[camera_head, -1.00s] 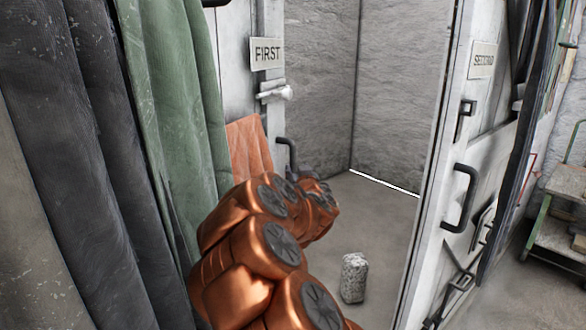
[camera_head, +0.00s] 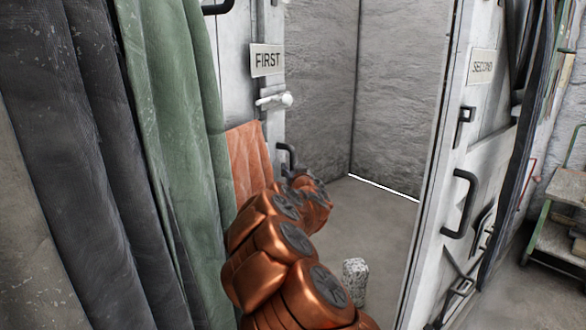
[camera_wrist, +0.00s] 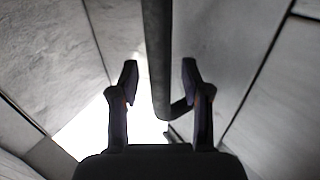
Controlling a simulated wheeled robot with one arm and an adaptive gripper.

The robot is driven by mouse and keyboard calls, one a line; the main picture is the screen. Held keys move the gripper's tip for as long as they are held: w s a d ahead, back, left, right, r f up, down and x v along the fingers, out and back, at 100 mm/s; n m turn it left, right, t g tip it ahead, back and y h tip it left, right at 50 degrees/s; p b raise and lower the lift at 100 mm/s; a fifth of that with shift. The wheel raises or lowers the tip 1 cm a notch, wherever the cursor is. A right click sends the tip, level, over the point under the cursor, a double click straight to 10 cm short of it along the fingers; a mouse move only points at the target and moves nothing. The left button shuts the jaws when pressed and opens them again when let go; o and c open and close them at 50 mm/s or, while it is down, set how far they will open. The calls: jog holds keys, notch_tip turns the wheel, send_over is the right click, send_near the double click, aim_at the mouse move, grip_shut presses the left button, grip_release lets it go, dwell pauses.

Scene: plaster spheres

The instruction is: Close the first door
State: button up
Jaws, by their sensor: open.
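The first door (camera_head: 237,60), pale and worn with a "FIRST" sign (camera_head: 267,60), stands open at the left of a bare, rough-walled space. Its dark handle (camera_head: 286,157) is low on the door near the edge. My copper arm reaches up to this handle, and its end is hard to make out there. In the wrist view my gripper (camera_wrist: 159,70) is open. A dark handle bar (camera_wrist: 157,50) runs between its two fingers, with gaps visible on both sides. The bar's bent lower end shows near the right finger.
The second door (camera_head: 460,190), with its own sign and handle, stands at the right. Green and dark curtains (camera_head: 165,100) hang at the left, close to my arm. A speckled block (camera_head: 355,283) lies on the floor. A shelf (camera_head: 562,210) stands far right.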

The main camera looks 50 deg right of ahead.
jog(key=shift+w+d, duration=0.25)
jog(key=shift+w, duration=0.1)
grip_shut()
dwell(0.4)
